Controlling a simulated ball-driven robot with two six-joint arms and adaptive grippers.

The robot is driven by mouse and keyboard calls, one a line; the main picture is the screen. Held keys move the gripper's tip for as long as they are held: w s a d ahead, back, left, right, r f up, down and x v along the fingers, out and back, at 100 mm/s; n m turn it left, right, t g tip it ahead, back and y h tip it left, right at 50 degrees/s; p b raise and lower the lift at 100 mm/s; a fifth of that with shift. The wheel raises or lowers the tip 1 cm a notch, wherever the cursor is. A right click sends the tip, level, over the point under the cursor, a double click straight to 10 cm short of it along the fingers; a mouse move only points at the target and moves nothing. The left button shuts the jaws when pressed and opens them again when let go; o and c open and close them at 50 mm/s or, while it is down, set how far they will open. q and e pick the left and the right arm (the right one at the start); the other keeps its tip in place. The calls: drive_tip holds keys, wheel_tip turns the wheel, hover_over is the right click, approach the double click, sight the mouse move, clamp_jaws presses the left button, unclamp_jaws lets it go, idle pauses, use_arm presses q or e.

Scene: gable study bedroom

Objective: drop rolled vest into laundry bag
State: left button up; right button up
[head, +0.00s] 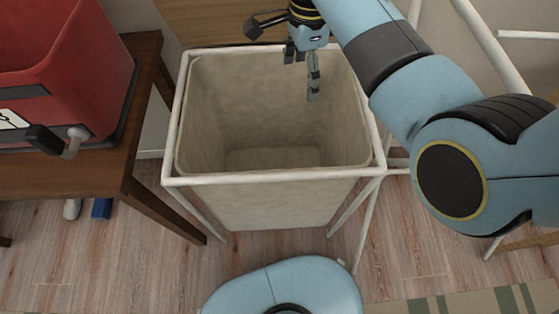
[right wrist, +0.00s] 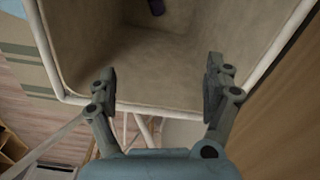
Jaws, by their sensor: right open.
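The laundry bag (head: 285,205) is a beige cloth bin hung in a white tube frame, its mouth open upward. My right gripper (head: 302,74) is over the back part of its mouth, pointing down. In the right wrist view its two fingers (right wrist: 160,80) are spread apart with nothing between them. No vest shows in the head view; the bag's front wall hides part of the floor. My left gripper is out of view.
A brown wooden table (head: 150,100) with a red bin (head: 65,60) stands close to the left of the bag. White tubes (head: 485,40) rise at the right behind my right arm. Wooden floor (head: 110,260) lies open in front, with a striped rug (head: 470,303) at lower right.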

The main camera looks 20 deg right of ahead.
wheel_tip(320, 180, up, 5)
drive_tip(key=shift+r, duration=0.1)
idle(0.6)
